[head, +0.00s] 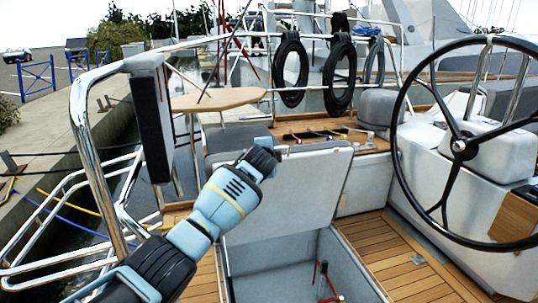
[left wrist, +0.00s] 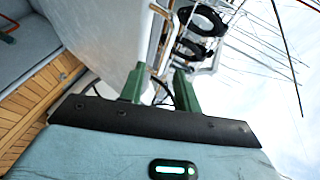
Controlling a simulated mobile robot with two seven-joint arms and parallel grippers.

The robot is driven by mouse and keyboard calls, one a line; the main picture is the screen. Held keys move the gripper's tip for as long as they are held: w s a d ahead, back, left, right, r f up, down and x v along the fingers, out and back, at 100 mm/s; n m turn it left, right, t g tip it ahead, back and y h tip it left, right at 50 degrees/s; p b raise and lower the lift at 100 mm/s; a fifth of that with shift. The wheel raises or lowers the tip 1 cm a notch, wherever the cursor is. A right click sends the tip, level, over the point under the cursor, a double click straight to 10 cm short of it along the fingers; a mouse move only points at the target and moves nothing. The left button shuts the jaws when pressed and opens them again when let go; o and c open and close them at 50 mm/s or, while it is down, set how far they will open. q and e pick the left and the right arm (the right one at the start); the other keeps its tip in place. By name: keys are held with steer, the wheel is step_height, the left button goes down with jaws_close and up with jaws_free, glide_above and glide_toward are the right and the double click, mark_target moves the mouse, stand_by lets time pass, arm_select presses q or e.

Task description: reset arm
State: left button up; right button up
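My left arm comes in from the lower left in the head view. Its dark wrist end (head: 262,160) is by the upper left corner of a raised white locker lid (head: 310,185); the fingers are hard to make out there. In the left wrist view my left gripper (left wrist: 159,88) has two green fingers apart, with nothing clearly held between them. The pale lid panel (left wrist: 105,35) is close to the fingers; I cannot tell if they touch it. My right gripper is not in view.
The open locker (head: 290,265) below the lid holds a red-and-black item (head: 323,270). A steering wheel (head: 459,146) stands at right. A steel rail (head: 82,120) and a small round table (head: 217,99) are at left. Tools lie on the back bench (head: 310,135).

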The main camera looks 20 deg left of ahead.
arm_select(q)
steer(key=shift+s+r, duration=0.1)
steer(key=shift+s, duration=0.1)
stand_by(0.3)
steer(key=s+d+f+n+g+h, duration=0.1)
steer(key=s+d+f+n, duration=0.1)
steer(key=s+f, duration=0.7)
steer(key=s+d+f+n+g+h, duration=0.1)
steer(key=s+f, duration=0.5)
steer(key=f, duration=0.7)
steer(key=s+d+f+n+g+h, duration=0.1)
steer(key=s+d+f+n+h, duration=0.1)
steer(key=s+f, duration=0.7)
steer(key=s+a+f+n, duration=0.1)
steer(key=s+f+n, duration=0.1)
steer(key=s, duration=0.9)
steer(key=s+a+f+n+g, duration=0.1)
steer(key=s+f+n, duration=0.2)
steer(key=s, duration=0.8)
steer(key=s+a+f+n, duration=0.1)
steer(key=s+f, duration=0.4)
steer(key=s, duration=0.6)
steer(key=shift+s+a+n+g, duration=0.3)
steer(key=shift+a+n+g, duration=0.1)
steer(key=shift+n, duration=0.5)
steer(key=shift+d+f, duration=0.1)
